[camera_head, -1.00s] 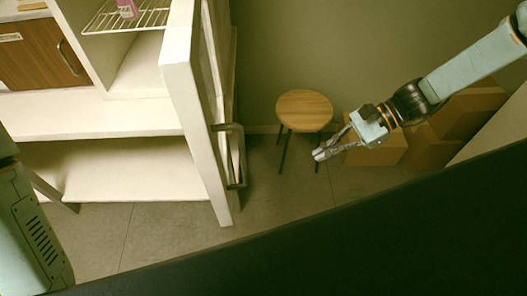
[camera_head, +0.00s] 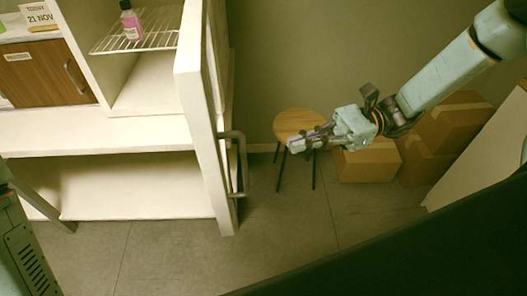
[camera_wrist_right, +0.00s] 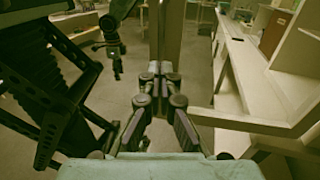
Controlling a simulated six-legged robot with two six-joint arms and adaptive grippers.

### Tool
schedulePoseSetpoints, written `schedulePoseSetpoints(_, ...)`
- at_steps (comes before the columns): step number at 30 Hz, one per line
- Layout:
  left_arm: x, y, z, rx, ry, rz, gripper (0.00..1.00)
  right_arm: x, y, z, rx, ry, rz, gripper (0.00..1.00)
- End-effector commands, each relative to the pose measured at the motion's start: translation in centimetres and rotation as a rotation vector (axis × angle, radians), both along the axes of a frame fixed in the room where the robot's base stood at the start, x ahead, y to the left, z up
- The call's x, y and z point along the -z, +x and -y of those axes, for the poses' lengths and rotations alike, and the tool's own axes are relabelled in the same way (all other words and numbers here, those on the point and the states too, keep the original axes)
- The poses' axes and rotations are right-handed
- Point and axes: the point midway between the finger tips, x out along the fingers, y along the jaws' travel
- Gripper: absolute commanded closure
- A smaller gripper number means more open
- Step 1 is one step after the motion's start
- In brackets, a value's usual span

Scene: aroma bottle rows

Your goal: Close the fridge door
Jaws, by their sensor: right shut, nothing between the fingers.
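The fridge door (camera_head: 203,125) is a cream panel seen nearly edge-on in the head view. It stands open, swung out from the white fridge body (camera_head: 146,82). A grey metal bar handle (camera_head: 243,163) is on its right face. My right gripper (camera_head: 292,146) is shut and empty, to the right of the handle and apart from it in the picture, in front of the stool. In the right wrist view its closed fingertips (camera_wrist_right: 160,68) point at an upright panel (camera_wrist_right: 166,32), which may be the door's edge. My left gripper is not visible.
A round wooden stool (camera_head: 297,119) and several cardboard boxes (camera_head: 368,164) stand behind my right gripper. A pink bottle (camera_head: 131,24) stands on the wire shelf (camera_head: 106,40). A brown wooden cabinet (camera_head: 38,76) is at left. The floor (camera_head: 170,262) before the door is clear.

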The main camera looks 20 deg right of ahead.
Motion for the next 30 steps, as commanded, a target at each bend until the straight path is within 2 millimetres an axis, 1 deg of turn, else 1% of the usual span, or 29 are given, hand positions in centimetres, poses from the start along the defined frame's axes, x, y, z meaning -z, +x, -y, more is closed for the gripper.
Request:
schedulePoseSetpoints(1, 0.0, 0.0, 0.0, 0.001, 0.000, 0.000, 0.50, 0.0, -0.2, -1.1, -0.005, -0.002, -0.003, 1.00)
schedulePoseSetpoints(6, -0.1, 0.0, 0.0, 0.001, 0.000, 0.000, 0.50, 0.1, -0.3, -3.9, -0.005, -0.004, -0.003, 1.00)
schedulePoseSetpoints(12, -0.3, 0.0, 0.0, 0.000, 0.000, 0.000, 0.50, 0.1, -0.5, -6.4, -0.004, -0.003, -0.002, 1.00)
schedulePoseSetpoints(15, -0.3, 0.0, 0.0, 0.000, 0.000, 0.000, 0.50, 0.1, -0.5, -7.2, -0.003, -0.003, -0.001, 1.00)
schedulePoseSetpoints(19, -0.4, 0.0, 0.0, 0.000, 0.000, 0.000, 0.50, 0.1, -0.5, -7.8, -0.001, -0.002, -0.001, 1.00)
schedulePoseSetpoints(30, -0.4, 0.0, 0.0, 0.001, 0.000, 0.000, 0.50, 0.1, -0.5, -7.9, 0.000, -0.002, 0.000, 1.00)
